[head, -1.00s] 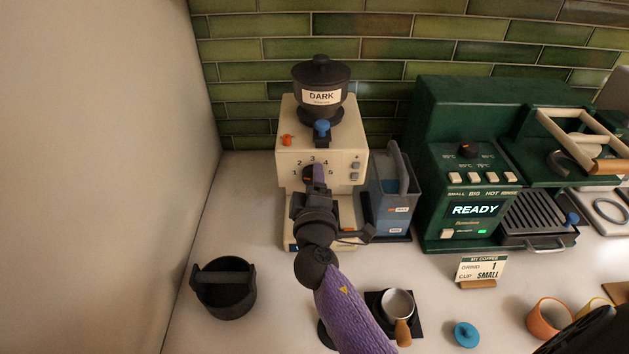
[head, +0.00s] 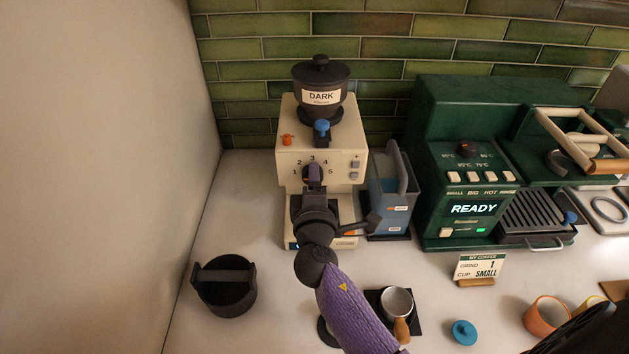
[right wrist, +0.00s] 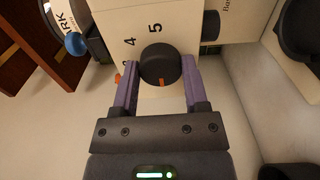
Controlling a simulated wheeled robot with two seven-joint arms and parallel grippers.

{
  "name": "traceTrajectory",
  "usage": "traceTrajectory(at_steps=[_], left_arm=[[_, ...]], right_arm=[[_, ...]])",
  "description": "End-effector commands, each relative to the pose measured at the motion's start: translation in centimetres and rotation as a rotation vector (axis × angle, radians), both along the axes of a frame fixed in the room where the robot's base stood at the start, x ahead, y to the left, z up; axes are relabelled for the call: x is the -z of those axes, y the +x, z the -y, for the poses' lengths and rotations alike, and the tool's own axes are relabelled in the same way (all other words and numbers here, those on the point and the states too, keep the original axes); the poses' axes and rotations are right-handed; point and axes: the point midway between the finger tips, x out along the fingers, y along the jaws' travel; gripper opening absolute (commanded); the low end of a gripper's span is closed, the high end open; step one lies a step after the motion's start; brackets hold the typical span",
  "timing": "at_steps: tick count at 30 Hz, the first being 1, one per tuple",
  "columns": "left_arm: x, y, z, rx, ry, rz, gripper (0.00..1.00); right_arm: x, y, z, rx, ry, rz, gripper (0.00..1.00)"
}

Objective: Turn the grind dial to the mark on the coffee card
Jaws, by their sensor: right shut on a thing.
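The grind dial (right wrist: 160,64) is a dark round knob on the front of the cream grinder (head: 347,150), with numbers 1 to 5 around it. My right gripper (head: 313,182) reaches it from the front. In the right wrist view its two purple fingers (right wrist: 160,80) are shut on the dial, one on each side. The dial's orange mark faces away from the 5, toward the side of the 1; the 1 is hidden there. The coffee card (head: 480,268) stands on the counter and reads GRIND 1, CUP SMALL.
A hopper (head: 321,88) labelled DARK tops the grinder. A blue-grey container (head: 392,200) stands close on its right, beside the green coffee machine (head: 440,140). A black bin (head: 224,287), a portafilter (head: 396,303), a blue lid (head: 464,332) and an orange cup (head: 545,315) are in front.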

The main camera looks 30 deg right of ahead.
Motion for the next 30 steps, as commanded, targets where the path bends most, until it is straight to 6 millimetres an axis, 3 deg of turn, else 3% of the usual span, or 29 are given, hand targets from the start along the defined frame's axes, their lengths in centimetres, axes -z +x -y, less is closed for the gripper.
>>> traceTrajectory(at_steps=[3, 4, 8, 17, 30], left_arm=[[0.0, 0.0, 0.2, -0.001, -0.003, 0.000, 0.59], [0.0, 0.0, 0.3, -0.002, -0.004, 0.000, 0.59], [0.0, 0.0, 0.6, -0.003, -0.010, 0.000, 0.59], [0.1, -0.1, 0.7, -0.004, -0.011, -0.001, 0.59], [1.3, -0.2, -0.1, 0.002, 0.001, -0.005, 0.59]], right_arm=[[0.0, 0.0, 0.0, -0.001, -0.002, 0.000, 0.00], [0.0, 0.0, 0.0, -0.001, -0.002, 0.000, 0.64], [0.0, 0.0, 0.0, -0.001, -0.001, 0.000, 0.91], [0.1, -0.4, -0.2, -0.001, 0.000, -0.001, 0.92], [0.2, -8.4, -4.1, -0.001, 0.001, -0.002, 0.92]])
